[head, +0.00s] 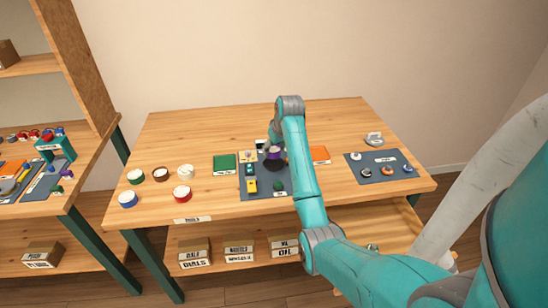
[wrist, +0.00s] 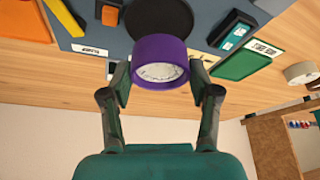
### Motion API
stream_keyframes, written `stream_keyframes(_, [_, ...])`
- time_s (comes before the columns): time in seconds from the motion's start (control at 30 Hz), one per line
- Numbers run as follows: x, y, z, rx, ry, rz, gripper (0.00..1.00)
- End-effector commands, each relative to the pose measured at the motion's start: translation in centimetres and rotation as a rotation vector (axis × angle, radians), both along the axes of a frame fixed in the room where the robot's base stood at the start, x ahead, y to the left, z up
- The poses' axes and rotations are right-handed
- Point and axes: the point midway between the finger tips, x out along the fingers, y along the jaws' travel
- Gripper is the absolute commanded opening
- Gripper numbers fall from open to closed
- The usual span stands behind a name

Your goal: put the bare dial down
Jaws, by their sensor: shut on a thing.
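The dial in my grip is a purple ring (wrist: 159,50) with a pale, marked face. In the wrist view it sits between the two fingers of my gripper (wrist: 160,76), which is shut on it. In the head view the purple dial (head: 273,153) is above the dark mat (head: 243,193) at the middle of the table, partly behind my arm. A round black piece (wrist: 208,20) lies close beyond the dial in the wrist view. I cannot tell how high the dial is above the mat.
Green (head: 136,176), blue (head: 128,199), brown (head: 160,174), white (head: 185,171) and red (head: 182,193) round pieces stand at the table's left. A green tray (head: 224,163) and an orange one (head: 320,154) flank the mat. Another mat (head: 387,177) with small parts lies right.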

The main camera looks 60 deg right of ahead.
Motion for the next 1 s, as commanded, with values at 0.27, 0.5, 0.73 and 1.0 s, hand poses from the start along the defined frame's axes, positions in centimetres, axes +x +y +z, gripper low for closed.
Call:
stream_keyframes(0.27, [0.0,0.0,-4.0,0.002,0.001,0.000,0.23])
stream_keyframes(0.5, [0.0,0.0,-4.4,0.000,0.000,0.000,0.23])
stream_keyframes(0.73, [0.0,0.0,-4.8,0.000,0.000,0.000,0.23])
stream_keyframes(1.0, [0.0,0.0,-4.9,0.000,0.000,0.000,0.86])
